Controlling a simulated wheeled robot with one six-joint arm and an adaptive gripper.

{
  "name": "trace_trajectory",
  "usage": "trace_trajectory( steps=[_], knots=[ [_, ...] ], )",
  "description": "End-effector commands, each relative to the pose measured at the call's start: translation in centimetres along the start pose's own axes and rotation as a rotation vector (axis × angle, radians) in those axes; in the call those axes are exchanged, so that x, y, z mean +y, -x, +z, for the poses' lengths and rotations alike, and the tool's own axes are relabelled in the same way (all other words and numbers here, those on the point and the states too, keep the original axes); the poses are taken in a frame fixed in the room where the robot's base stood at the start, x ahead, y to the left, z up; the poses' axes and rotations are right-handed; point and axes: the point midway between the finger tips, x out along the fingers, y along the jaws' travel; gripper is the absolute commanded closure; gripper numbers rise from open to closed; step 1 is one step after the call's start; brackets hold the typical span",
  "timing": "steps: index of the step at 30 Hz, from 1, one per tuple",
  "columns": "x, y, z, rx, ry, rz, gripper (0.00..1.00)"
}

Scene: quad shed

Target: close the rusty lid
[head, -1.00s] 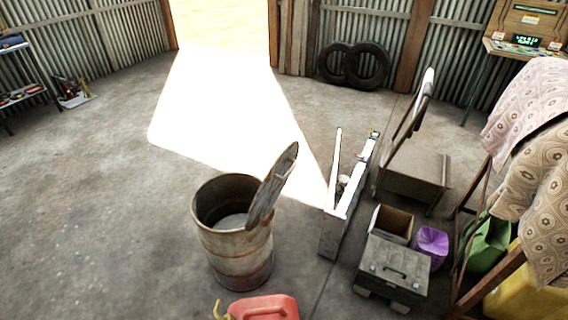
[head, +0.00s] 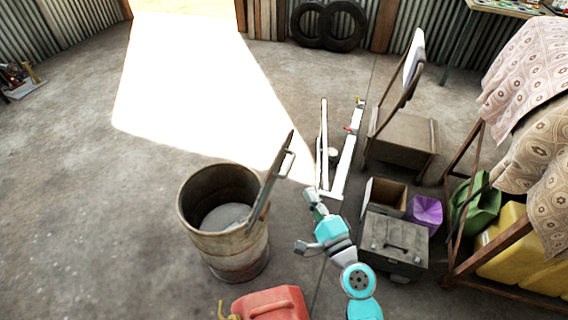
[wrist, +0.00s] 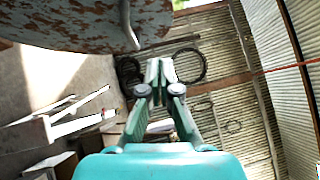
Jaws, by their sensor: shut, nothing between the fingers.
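The rusty lid (head: 270,178) stands open, tilted steeply up from the right side of the rim of a rusty metal drum (head: 225,240). A handle shows on its outer, right-hand side. The drum is open at the top, with grey stuff inside. My gripper (head: 311,195) is to the right of the lid, apart from it, at about the height of the drum's top. In the wrist view, my gripper (wrist: 160,65) is shut and empty. The rusty lid (wrist: 95,22) fills the upper left there, with a handle bar beside the fingers.
A red jerrycan (head: 270,304) stands in front of the drum. A grey toolbox (head: 393,240), an open box (head: 385,194) and a purple container (head: 425,211) stand to the right. A white metal frame (head: 345,160) stands behind my gripper. The floor left of the drum is clear.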

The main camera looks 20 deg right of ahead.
Motion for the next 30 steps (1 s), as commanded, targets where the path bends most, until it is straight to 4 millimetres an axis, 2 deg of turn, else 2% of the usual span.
trace_trajectory(
  steps=[14,20,30],
  knots=[
    [-0.1,-8.4,0.1,-0.001,0.004,-0.002,1.0],
    [0.0,-9.8,1.6,-0.001,0.003,-0.001,1.0],
    [0.0,-10.9,2.8,0.001,0.003,0.0,1.0]
  ],
)
